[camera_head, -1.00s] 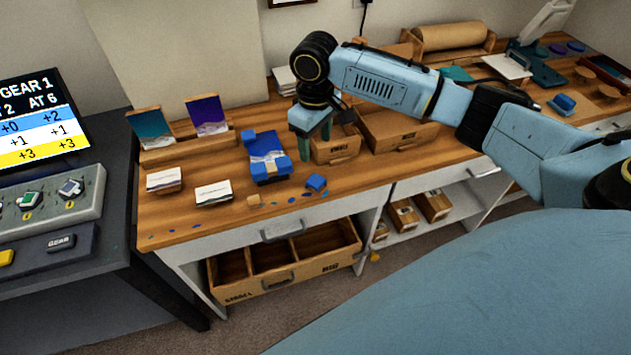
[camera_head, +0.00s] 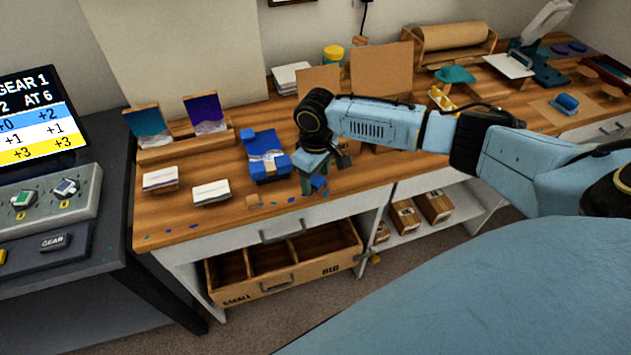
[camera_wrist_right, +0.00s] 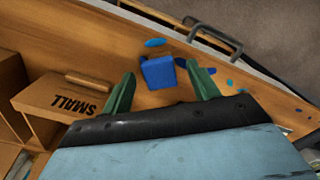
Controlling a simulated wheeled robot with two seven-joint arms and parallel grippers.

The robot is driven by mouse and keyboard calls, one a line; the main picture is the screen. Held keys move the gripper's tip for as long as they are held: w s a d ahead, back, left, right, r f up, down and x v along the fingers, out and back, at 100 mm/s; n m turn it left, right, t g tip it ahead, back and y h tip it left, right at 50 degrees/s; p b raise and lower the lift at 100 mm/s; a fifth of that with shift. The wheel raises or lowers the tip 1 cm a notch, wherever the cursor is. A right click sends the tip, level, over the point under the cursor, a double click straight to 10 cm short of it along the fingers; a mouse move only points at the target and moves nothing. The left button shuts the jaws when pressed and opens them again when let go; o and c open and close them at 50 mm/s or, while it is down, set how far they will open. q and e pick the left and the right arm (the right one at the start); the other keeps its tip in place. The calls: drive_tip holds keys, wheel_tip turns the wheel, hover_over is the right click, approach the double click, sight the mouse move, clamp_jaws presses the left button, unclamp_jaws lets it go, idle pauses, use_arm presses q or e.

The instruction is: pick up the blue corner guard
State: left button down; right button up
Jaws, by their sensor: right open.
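The blue corner guard (camera_head: 319,183) is a small blue block on the wooden bench top near its front edge. In the right wrist view the blue corner guard (camera_wrist_right: 158,72) lies between and a little beyond my green fingertips, with wood showing on both sides. My right gripper (camera_head: 311,185) is open and low over the bench at the block, partly covering it in the head view. The open right gripper (camera_wrist_right: 162,84) also shows in the wrist view, not closed on anything. My left gripper is not in view.
Left of my gripper stands a blue clamp-like item (camera_head: 263,150) with a picture on it. White card stacks (camera_head: 211,192) lie further left. A box marked SMALL (camera_wrist_right: 62,100) is beside the gripper.

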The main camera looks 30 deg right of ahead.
drive_tip(key=c, duration=1.1)
